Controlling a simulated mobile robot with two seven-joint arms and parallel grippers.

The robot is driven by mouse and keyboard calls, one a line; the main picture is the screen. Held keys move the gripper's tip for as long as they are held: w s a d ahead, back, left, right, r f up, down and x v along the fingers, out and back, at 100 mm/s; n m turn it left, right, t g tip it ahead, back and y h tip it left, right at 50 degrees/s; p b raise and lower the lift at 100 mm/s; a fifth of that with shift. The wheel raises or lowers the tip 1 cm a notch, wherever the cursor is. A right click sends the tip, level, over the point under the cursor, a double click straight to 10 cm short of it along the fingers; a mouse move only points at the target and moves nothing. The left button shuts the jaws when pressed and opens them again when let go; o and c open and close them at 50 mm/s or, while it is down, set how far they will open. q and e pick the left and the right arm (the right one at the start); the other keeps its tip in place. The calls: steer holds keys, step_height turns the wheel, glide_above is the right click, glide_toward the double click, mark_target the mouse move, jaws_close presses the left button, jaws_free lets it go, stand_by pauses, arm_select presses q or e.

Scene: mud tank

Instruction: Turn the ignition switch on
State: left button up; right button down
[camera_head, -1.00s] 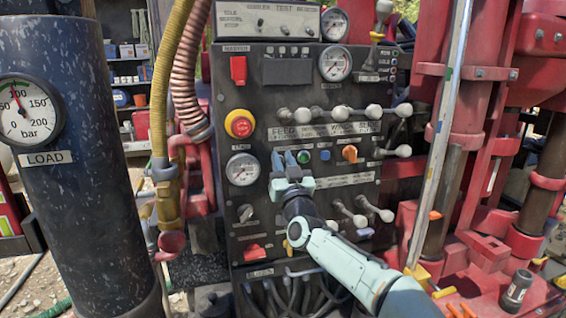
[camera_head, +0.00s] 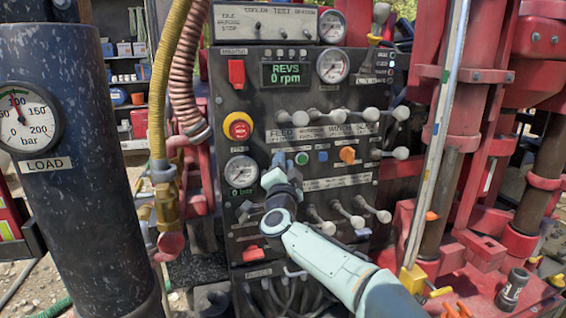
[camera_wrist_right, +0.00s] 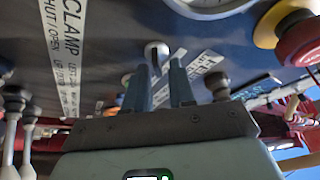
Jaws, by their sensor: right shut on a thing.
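The dark control panel (camera_head: 225,100) fills the middle of the head view. My right gripper (camera_head: 279,160) is at the panel, left of a green button (camera_head: 302,158). Its wrist hides what it holds in the head view. In the right wrist view the two fingers (camera_wrist_right: 160,80) reach to the panel on either side of a small pale metal switch (camera_wrist_right: 157,52), which I take to be the ignition switch. The jaws are shut on it. The panel display (camera_head: 287,74) is lit and reads REVS 0 rpm. My left gripper is not in view.
Several levers with pale knobs (camera_head: 343,116) stick out right of and below my gripper. A red stop button (camera_head: 240,130) and a gauge (camera_head: 241,171) lie to its left. A big dark cylinder (camera_head: 80,220) stands at left, red machinery (camera_head: 480,150) at right.

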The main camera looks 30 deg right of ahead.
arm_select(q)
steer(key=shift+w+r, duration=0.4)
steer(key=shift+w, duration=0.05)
arm_select(e)
steer(key=shift+m+g, duration=0.4)
steer(key=shift+m, duration=0.7)
steer(key=c, duration=1.3)
jaws_free()
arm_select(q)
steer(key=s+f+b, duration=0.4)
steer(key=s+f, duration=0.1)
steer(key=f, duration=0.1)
arm_select(e)
steer(key=v, duration=1.3)
steer(key=shift+a+f, duration=0.1)
steer(key=shift+a, duration=0.1)
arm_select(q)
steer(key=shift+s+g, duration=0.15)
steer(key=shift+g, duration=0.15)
